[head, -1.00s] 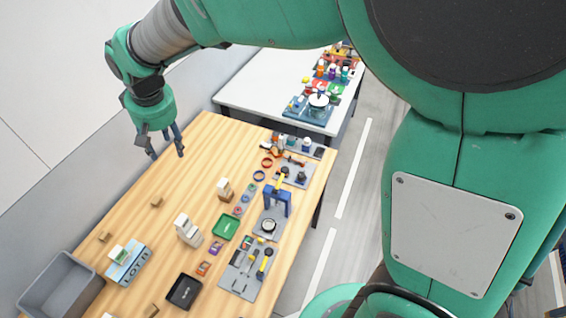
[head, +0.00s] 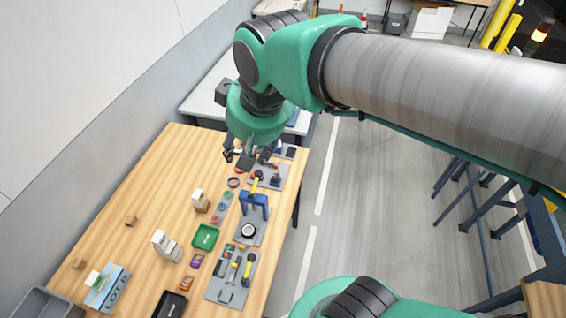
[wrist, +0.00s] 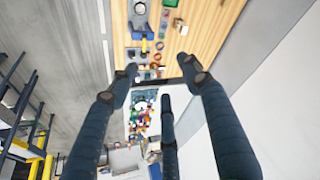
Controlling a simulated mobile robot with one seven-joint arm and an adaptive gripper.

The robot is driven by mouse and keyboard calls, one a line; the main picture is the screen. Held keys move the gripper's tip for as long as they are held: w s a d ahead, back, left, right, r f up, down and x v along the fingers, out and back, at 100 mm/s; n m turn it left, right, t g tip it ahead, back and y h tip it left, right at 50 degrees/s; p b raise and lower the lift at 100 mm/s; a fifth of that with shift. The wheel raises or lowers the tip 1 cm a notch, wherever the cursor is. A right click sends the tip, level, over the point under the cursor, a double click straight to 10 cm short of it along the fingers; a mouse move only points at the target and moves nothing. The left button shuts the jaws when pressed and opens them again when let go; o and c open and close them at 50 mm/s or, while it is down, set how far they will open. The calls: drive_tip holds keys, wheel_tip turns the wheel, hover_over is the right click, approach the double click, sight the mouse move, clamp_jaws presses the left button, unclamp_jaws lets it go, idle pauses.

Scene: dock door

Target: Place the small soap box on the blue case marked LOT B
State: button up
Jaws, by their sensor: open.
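The blue case (head: 118,290) with LOT lettering on its side lies at the near left of the table in the head view; its last letter is hard to read. A small white and green box (head: 93,278), which looks like the soap box, rests on top of the case, toward its left part. My gripper (head: 249,156) is open and empty, well away from the case, above the far right part of the table. In the wrist view its dark fingers (wrist: 160,78) are spread with nothing between them. The case and the small box do not show there.
A grey bin (head: 45,303) stands left of the case. White boxes (head: 167,245), a green tray (head: 205,237), a black tray (head: 170,305) and a grey tool mat (head: 231,278) occupy the middle and right. The table's left side is mostly bare wood (head: 150,190).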

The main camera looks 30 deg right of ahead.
drive_tip(key=s+d+f+m, duration=0.1)
drive_tip(key=s+d, duration=0.3)
drive_tip(key=s, duration=0.4)
drive_tip(key=shift+d+f+t+h, duration=0.15)
drive_tip(key=shift+d+t+h, duration=0.15)
drive_tip(key=shift+d+t, duration=0.1)
wheel_tip(320, 180, down, 18)
drive_tip(key=b, duration=1.8)
drive_tip(key=shift+f, duration=0.2)
